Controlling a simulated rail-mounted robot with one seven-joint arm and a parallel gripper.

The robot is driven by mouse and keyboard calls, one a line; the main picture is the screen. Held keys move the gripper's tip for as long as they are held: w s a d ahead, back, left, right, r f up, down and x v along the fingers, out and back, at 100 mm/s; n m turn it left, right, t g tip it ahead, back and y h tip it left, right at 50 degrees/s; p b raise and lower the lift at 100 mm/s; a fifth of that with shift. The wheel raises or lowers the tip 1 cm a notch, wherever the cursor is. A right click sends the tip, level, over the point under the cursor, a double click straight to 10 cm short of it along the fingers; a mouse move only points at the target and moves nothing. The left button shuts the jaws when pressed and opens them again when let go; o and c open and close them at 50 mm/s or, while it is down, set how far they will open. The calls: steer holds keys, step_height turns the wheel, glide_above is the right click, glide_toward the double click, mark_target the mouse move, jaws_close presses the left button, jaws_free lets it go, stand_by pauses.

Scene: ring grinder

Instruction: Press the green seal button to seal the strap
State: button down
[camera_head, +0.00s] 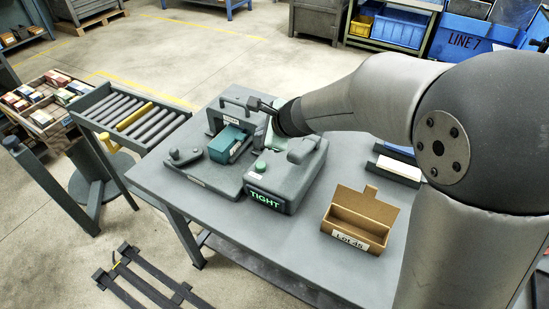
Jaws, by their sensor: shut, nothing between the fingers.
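The grey strapping machine (290,182) stands on the table with a lit green display reading TIGHT (265,199) on its front. A small round green button (260,166) sits on its top, left of a raised grey handle. A teal box (228,144) lies beside it under a grey arch (222,112). A strap cannot be made out clearly. My gripper (256,104) is shut and empty, beyond the button and near the arch's top right. It looks apart from the button. My wrist hides part of the machine's far side.
A grey tray with a white item (398,171) lies farther right. A roller conveyor (130,115) adjoins the table's left side.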

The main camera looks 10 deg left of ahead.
mark_target(264, 167)
steer(key=shift+s+f, duration=0.1)
steer(key=shift+f, duration=0.05)
step_height(264, 167, down, 9)
steer(key=b, duration=0.8)
steer(key=shift+r, duration=0.2)
stand_by(1.6)
steer(key=shift+f+b, duration=0.45)
steer(key=shift+b, duration=0.2)
steer(key=shift+f+b, duration=0.5)
steer(key=shift+b, duration=0.05)
stand_by(0.4)
steer(key=shift+r, duration=0.1)
stand_by(0.5)
steer(key=shift+r+p, duration=0.85)
steer(key=shift+r, duration=0.15)
